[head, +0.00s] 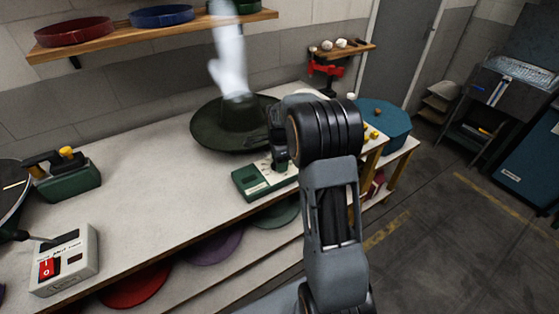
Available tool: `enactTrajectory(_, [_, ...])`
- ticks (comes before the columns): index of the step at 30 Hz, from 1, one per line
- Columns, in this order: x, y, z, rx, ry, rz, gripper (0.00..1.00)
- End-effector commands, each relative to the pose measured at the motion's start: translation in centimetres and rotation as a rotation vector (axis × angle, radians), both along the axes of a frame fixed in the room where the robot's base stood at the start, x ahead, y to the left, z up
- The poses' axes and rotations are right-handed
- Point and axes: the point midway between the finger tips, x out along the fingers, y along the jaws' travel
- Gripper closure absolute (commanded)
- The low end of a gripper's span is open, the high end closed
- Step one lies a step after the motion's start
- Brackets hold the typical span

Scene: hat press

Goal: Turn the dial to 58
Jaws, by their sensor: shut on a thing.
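A green box with a cream top panel (252,183) sits on the bench, near its front edge. My gripper (279,163) points down onto the right part of this panel, and it is shut on the dial there. The dial itself is hidden behind my gripper and wrist, and no reading of 58 or any other number can be made out.
A dark green hat-shaped press part (225,130) stands just behind, with white steam (230,55) rising. A white box with a red switch (68,262) and a green tool (68,178) stand at left. The bench middle (150,195) is clear. A teal box (385,122) is right.

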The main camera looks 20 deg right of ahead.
Motion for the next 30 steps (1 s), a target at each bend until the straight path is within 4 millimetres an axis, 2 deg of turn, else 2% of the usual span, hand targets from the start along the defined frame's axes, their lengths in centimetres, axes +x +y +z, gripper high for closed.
enactTrajectory(7, [0.1, 0.0, 0.1, -0.002, -0.003, 0.001, 0.66])
enactTrajectory(8, [0.1, 0.0, 0.1, -0.002, -0.003, 0.001, 0.40])
enactTrajectory(15, [0.0, 0.0, 0.1, 0.000, -0.002, 0.001, 0.17])
enactTrajectory(24, [0.0, 0.0, 0.3, 0.000, -0.002, 0.001, 0.17])
enactTrajectory(26, [0.0, 0.0, 0.8, 0.000, -0.002, 0.001, 0.17])
enactTrajectory(30, [0.1, 0.0, 3.1, -0.001, -0.006, 0.001, 0.17])
